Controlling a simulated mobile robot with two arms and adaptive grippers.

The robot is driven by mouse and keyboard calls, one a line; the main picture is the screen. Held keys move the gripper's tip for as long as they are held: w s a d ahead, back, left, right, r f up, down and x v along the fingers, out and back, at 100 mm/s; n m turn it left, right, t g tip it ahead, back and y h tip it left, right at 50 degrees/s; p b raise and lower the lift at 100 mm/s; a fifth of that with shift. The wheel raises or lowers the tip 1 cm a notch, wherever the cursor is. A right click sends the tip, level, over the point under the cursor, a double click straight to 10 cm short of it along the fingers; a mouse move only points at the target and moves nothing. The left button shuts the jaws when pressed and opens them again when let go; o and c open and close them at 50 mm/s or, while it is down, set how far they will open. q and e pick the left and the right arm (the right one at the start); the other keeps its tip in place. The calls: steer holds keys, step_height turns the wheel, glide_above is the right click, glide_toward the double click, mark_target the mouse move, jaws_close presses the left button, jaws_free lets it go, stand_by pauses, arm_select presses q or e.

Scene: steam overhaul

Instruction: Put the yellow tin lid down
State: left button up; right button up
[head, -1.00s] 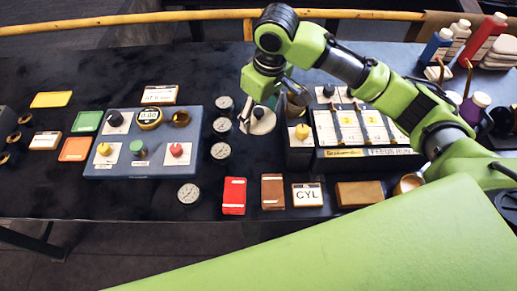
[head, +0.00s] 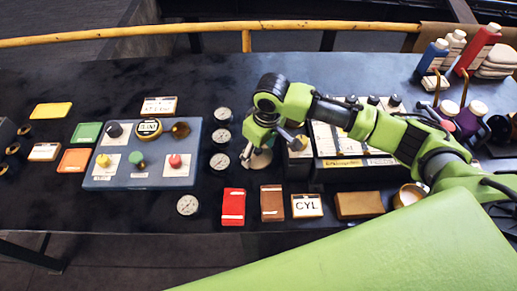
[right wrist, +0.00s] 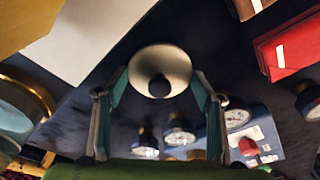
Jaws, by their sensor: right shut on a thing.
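A round, pale cream tin lid (head: 259,162) with a dark knob is under my right gripper (head: 262,147) in the head view, right of the gauge column. In the right wrist view the lid (right wrist: 158,60) sits between the two fingertips of my right gripper (right wrist: 158,84), which is shut on it. The lid looks cream rather than clear yellow. It is low over the dark table; I cannot tell whether it touches the surface. The gripper hides part of it in the head view. My left gripper is not in view.
Gauges (head: 220,162) stand close left of the lid, beside a blue-grey panel (head: 130,181). A black box with labels (head: 345,172) is close right. Bare table lies behind the gauges.

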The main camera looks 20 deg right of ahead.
mark_target(263, 159)
steer(key=o, duration=1.1)
steer(key=shift+f, duration=0.1)
steer(key=r, duration=0.4)
steer(key=s+r, duration=0.1)
steer(key=r, duration=0.3)
steer(key=r+b, duration=0.1)
steer(key=r, duration=0.3)
steer(key=shift+s+d+r, duration=0.1)
steer(key=shift+s+d, duration=0.2)
steer(key=shift+d, duration=0.1)
steer(key=shift+r, duration=0.1)
